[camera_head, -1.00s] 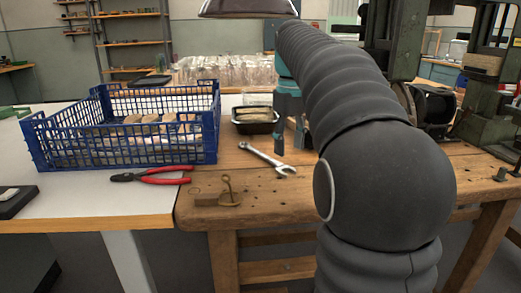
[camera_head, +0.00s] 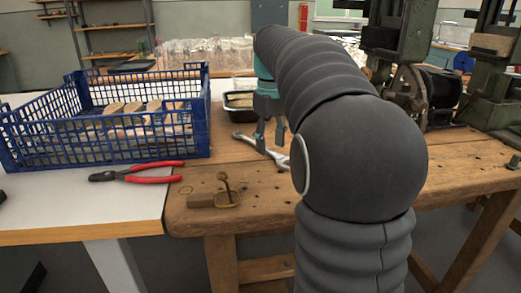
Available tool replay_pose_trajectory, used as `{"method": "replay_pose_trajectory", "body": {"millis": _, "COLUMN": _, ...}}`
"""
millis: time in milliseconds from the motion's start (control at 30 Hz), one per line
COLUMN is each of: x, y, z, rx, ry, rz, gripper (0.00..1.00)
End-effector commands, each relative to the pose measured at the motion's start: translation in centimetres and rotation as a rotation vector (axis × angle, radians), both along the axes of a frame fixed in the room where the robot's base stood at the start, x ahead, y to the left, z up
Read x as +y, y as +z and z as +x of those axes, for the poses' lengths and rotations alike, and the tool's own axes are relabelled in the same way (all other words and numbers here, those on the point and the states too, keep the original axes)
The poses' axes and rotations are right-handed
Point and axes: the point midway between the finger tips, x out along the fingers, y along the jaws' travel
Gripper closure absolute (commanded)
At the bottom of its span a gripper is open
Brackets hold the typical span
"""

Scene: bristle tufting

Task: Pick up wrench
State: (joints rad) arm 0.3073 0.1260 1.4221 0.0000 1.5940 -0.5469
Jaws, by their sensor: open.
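The wrench (camera_head: 274,154) is silver and lies flat on the wooden bench (camera_head: 345,195), slanting from upper left to lower right. Its lower right end reaches behind my arm's dark round joint. My gripper (camera_head: 270,147) has teal and dark grey parts and points down over the wrench, its fingers overlapping the wrench's middle in the picture. The fingers are open. I cannot tell whether they touch the wrench or stand just above it.
A blue crate (camera_head: 165,149) of wooden pieces stands left on a white table. Red-handled pliers (camera_head: 150,179) lie before it. A black tray (camera_head: 240,112) sits behind the gripper. Green machines (camera_head: 405,40) stand at the back right.

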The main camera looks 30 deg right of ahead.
Motion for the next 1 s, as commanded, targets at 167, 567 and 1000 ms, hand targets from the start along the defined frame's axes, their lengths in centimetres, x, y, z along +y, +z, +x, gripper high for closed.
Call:
{"method": "replay_pose_trajectory", "body": {"millis": 167, "x": 0.07, "y": -1.26, "z": -0.02, "rx": -0.001, "ry": 0.001, "rz": -0.001, "gripper": 0.5}}
{"method": "replay_pose_trajectory", "body": {"millis": 567, "x": 0.17, "y": -1.26, "z": 0.01, "rx": -0.001, "ry": 0.003, "rz": 0.0, "gripper": 0.95}}
{"method": "replay_pose_trajectory", "body": {"millis": 1000, "x": 0.17, "y": -1.09, "z": 0.03, "rx": -0.002, "ry": 0.003, "rz": 0.0, "gripper": 1.0}}
